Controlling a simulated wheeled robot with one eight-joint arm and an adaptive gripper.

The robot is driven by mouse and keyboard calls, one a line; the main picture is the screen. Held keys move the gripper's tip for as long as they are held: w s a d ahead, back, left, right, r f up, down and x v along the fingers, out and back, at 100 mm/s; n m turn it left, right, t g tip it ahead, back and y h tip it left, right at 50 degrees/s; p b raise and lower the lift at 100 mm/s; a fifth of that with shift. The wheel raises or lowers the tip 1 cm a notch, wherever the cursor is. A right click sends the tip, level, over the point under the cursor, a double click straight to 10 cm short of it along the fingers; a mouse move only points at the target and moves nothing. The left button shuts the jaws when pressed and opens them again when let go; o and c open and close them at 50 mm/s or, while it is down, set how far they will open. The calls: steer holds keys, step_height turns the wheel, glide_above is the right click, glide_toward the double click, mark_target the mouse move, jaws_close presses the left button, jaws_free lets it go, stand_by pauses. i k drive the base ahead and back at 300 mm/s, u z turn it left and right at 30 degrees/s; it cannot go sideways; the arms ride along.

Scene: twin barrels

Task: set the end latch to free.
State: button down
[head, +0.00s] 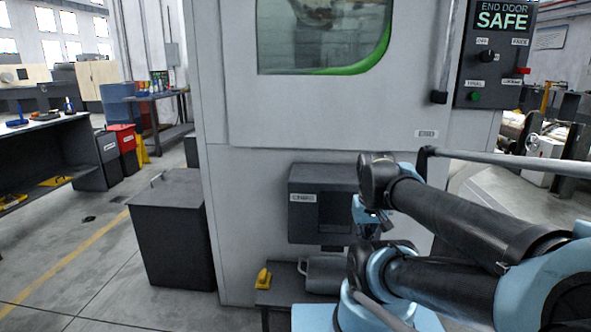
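A dark control panel (472,100) is at the upper right of the pale machine. Its sign (503,16) reads END DOOR SAFE. A red-tipped lever (523,71) sticks out at the panel's right edge, between two small labels and close to the lower one. I cannot read these labels surely, nor tell which lever is named end latch. A black knob (487,56) and a green button (474,96) are also on the panel. My gripper (371,222) is low in front of the machine, well below and left of the panel. It is partly hidden by my arm; its fingers are unclear.
A dark labelled box (304,212) juts from the machine front behind my gripper. A low bench (285,298) holds a grey canister (322,274) and a yellow object (263,279). A dark bin (172,235) stands left. A grey bar (515,161) crosses at right. Floor at far left is open.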

mark_target(519, 70)
steer(key=z, duration=1.35)
